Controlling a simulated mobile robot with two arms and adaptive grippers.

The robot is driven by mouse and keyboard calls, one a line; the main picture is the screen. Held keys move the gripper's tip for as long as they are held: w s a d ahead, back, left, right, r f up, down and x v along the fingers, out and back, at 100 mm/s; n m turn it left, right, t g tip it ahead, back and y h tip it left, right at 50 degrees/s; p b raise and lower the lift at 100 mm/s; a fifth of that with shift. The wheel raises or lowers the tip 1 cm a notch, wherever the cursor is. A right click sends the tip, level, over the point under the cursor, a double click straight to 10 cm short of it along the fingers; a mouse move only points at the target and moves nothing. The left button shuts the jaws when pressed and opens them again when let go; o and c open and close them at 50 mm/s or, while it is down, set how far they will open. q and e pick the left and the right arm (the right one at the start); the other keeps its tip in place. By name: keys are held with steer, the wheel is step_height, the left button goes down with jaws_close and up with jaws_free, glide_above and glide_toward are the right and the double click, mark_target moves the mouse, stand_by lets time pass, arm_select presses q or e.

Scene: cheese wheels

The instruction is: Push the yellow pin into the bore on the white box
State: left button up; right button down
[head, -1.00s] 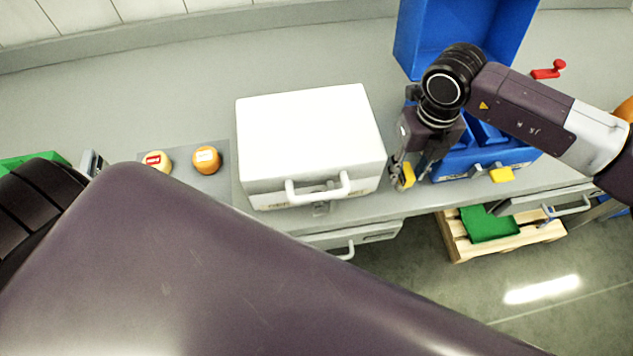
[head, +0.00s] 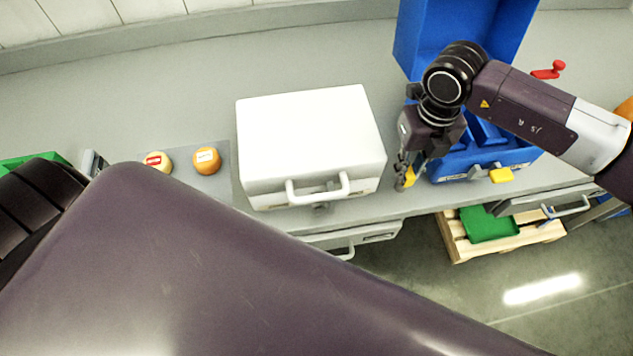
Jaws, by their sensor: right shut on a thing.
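The white box (head: 308,140) stands closed on the grey counter, with a white handle on its front. A small grey fitting (head: 322,207) sits on its front below the handle; I cannot make out the bore. My right gripper (head: 404,182) is just right of the box's front right corner. It is shut on the yellow pin (head: 410,177), which is partly hidden by the fingers. The pin is apart from the fitting. My left gripper is not in view; only parts of my left arm fill the lower left.
An open blue box (head: 420,40) stands right of the white box, behind my right arm, with another yellow piece (head: 501,175) at its front. Below the counter is a pallet (head: 455,240).

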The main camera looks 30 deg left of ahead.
mark_target(409, 170)
steer(key=shift+r+p, duration=0.85)
steer(key=shift+r, duration=1.55)
steer(key=shift+r, duration=0.15)
steer(key=shift+r, duration=1.4)
